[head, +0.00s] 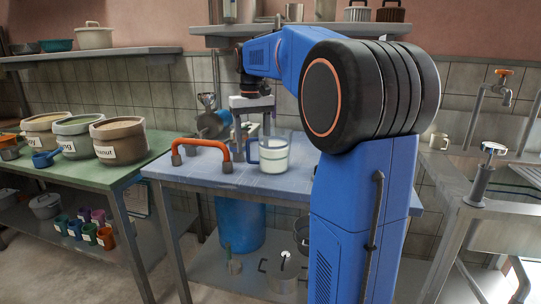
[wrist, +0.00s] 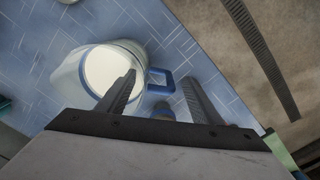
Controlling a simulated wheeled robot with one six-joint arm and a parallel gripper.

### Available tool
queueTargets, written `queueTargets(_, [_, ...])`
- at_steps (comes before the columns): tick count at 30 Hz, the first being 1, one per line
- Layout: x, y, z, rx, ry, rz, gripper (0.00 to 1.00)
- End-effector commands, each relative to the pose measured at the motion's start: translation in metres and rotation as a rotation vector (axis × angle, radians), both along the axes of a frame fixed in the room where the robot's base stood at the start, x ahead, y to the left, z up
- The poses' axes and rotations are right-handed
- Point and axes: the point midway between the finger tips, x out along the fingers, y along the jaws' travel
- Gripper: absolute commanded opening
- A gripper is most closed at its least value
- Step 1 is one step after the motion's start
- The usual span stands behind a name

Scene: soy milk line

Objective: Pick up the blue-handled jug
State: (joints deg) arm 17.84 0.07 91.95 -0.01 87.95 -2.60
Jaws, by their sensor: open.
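The jug (head: 274,160) is clear with a blue rim and a blue handle (head: 252,151). It stands upright on the blue-topped table (head: 200,172) and holds white liquid. In the wrist view the jug (wrist: 112,68) is at left of centre, with its blue handle (wrist: 160,76) on its right side. My gripper (head: 252,128) is above the table at the jug's handle side, pointing down. In the wrist view its open fingers (wrist: 160,84) lie either side of the handle. I cannot tell whether they touch it.
An orange bar handle (head: 201,142) stands on the table left of the jug. A machine with a dark round part (head: 210,124) is behind. A green table (head: 85,168) with several sacks is at left, a metal sink (head: 490,165) at right. The table's front is clear.

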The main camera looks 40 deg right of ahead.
Motion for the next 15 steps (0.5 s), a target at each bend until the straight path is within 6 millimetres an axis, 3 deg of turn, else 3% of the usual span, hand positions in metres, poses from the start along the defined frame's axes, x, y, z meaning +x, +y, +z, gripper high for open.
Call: queueTargets(15, [0.002, -0.001, -0.051, 0.000, 0.001, 0.000, 0.60])
